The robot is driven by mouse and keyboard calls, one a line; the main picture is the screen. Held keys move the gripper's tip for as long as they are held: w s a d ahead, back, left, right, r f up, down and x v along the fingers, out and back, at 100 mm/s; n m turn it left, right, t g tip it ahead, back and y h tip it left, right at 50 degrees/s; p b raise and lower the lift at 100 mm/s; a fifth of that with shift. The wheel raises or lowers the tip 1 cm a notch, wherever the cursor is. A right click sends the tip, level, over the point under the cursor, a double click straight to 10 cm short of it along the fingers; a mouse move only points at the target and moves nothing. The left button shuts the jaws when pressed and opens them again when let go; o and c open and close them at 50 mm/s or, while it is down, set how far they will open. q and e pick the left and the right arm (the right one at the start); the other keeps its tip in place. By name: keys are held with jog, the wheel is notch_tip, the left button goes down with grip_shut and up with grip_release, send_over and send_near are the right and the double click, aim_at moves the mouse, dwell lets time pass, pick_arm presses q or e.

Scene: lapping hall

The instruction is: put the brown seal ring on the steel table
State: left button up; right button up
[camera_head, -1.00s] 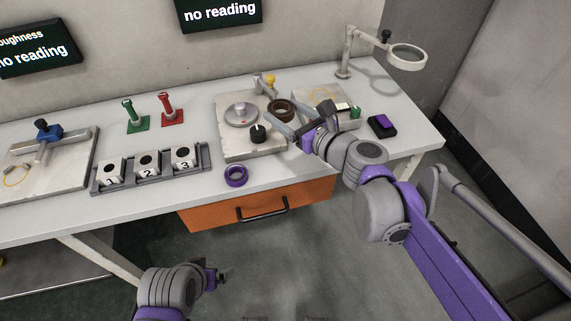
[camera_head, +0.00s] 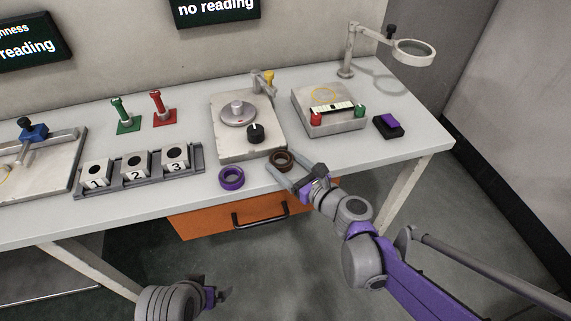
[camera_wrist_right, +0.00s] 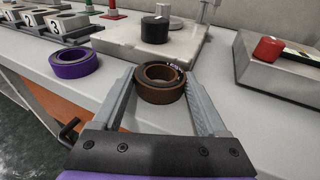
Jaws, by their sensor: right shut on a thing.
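The brown seal ring (camera_head: 281,160) is between the fingers of my right gripper (camera_head: 286,171), near the front edge of the bench. In the right wrist view the brown ring (camera_wrist_right: 160,92) sits between the tips of my right gripper (camera_wrist_right: 161,85), which is shut on it. Whether it touches the bench top is hard to tell. A round steel table (camera_head: 234,117) with a short post sits on a pale block behind and left of the ring, and nothing brown is on it. My left gripper (camera_head: 222,294) is low in front of the bench, small and unclear.
A purple ring (camera_head: 231,178) lies left of the brown one. A black knob (camera_head: 256,133) stands on the pale block. A box with red and green knobs (camera_head: 335,122) is to the right. Numbered blocks (camera_head: 136,167) are to the left; bench (camera_head: 395,152) is clear at right front.

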jog(key=shift+f, duration=0.15)
jog(key=o, duration=1.3)
jog(key=r+p+v, duration=0.1)
jog(key=p+v, duration=0.1)
jog(key=v, duration=0.7)
jog(key=s+d+f+n+g+h, duration=0.1)
jog(key=s+f+n+g+h, duration=0.35)
jog(key=s+n, duration=0.8)
jog(key=s+d+f+n+g+h, duration=0.1)
jog(key=s+d+f+n+h, duration=0.1)
jog(key=n, duration=0.3)
jog(key=s+d+f+n+g+h, duration=0.1)
jog(key=s+d+f+n, duration=0.1)
jog(key=d+n, duration=0.3)
jog(key=s+d+f+n+g+h, duration=0.1)
jog(key=s+d+f+n+h, duration=0.1)
jog(key=s+d+n, duration=0.2)
jog(key=shift+d+f+n+g+h, duration=0.15)
jog(key=shift+f+n+g+h, duration=0.2)
jog(key=shift+n, duration=0.5)
